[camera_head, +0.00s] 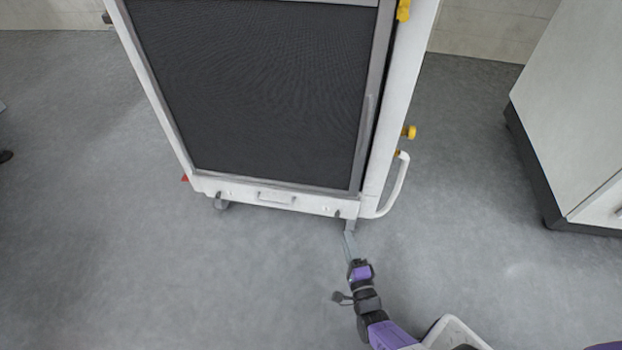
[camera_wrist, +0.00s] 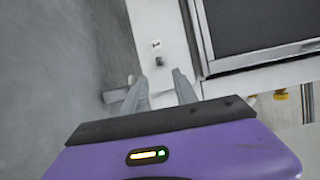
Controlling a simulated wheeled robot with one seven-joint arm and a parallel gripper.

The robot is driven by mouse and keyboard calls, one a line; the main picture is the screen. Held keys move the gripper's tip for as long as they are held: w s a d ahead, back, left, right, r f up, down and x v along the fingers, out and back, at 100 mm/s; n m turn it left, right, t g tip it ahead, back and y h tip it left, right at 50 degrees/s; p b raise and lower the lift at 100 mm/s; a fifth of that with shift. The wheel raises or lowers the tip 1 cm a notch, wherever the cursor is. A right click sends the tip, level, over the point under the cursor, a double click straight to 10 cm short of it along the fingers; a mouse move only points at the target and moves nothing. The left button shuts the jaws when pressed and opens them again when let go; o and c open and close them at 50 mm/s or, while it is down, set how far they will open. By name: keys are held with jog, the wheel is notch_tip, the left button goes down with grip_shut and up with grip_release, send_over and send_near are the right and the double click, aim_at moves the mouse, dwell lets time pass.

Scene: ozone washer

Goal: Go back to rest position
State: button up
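The ozone washer is a tall white cabinet (camera_head: 205,187) with a dark mesh front panel (camera_head: 255,85) in the head view. My arm comes up from the bottom right, and my gripper (camera_head: 348,236) is close to the cabinet's lower right front corner. I cannot tell if it touches. In the wrist view my gripper (camera_wrist: 160,76) has its two grey fingers apart with nothing held between them. Beyond the tips is the white lower frame (camera_wrist: 157,22) with a small dark fitting (camera_wrist: 158,61).
A white side handle (camera_head: 397,186) and yellow knobs (camera_head: 409,132) stick out on the cabinet's right side. A white cupboard (camera_head: 575,115) with a dark base stands at the right. Grey floor (camera_head: 100,260) is open at the left and front.

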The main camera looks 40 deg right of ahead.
notch_tip(320, 180, up, 12)
jog(key=w+n+t+y, duration=0.25)
jog(key=n+y, duration=0.25)
jog(key=n, duration=1.1)
jog(key=s+a+r+n+g+y, duration=0.2)
jog(key=s+a+r+n, duration=0.2)
jog(key=s+a+r, duration=0.8)
jog(key=s+a+r+n+g+y, duration=0.15)
jog(key=s+a+r+n, duration=0.25)
jog(key=s+a+r, duration=0.75)
jog(key=s+d+r+p, duration=0.1)
jog(key=d+r+p, duration=0.1)
jog(key=r+p, duration=1.5)
jog(key=s+d+r+p, duration=0.1)
jog(key=d+r+p, duration=0.1)
jog(key=r+p, duration=1.6)
jog(key=shift+s+r+p, duration=0.2)
jog(key=shift+r+p, duration=0.1)
jog(key=shift+p, duration=0.8)
